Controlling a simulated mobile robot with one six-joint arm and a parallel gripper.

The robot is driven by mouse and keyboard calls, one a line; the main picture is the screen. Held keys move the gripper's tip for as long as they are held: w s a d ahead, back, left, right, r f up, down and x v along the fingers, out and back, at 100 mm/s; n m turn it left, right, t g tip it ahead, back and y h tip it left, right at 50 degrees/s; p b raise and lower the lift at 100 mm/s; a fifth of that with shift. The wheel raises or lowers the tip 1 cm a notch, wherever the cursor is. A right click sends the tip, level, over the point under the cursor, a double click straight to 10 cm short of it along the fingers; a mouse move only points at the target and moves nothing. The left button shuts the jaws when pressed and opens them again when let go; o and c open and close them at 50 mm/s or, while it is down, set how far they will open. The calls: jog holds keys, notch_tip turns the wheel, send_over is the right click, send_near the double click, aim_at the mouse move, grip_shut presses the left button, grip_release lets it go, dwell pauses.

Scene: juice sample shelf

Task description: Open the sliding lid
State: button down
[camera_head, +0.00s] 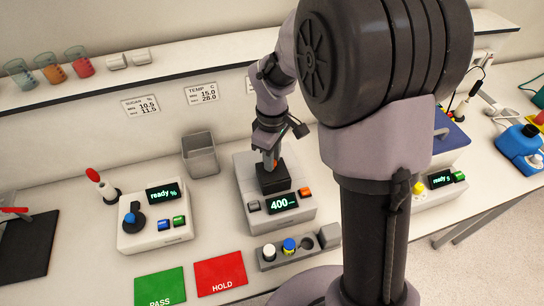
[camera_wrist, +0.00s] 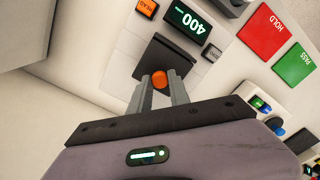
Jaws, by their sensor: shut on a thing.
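The grey instrument (camera_head: 245,208) in the middle of the bench has a display reading 400 (camera_head: 283,202). A black sliding lid (camera_head: 272,182) sits on its top; the wrist view shows it as a dark square (camera_wrist: 172,56). An orange knob (camera_wrist: 159,79) stands at the lid. My gripper (camera_head: 270,160) is over the lid, fingers pointing down. In the wrist view my gripper (camera_wrist: 159,84) has its two grey fingers on either side of the knob, shut on it. What lies under the lid is hidden.
A ready-display device (camera_head: 130,240) stands to the left, below an empty grey bin (camera_head: 200,155). A vial rack (camera_head: 267,264) and the green PASS (camera_head: 160,288) and red HOLD (camera_head: 220,274) mats lie in front. Coloured cups (camera_head: 50,68) stand on the back shelf.

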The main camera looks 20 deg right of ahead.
dwell(0.8)
jog(key=w+p, duration=0.4)
jog(key=w, duration=0.3)
jog(key=shift+r, duration=0.15)
jog(key=shift+w, duration=0.35)
jog(key=c, duration=1.2)
grip_release()
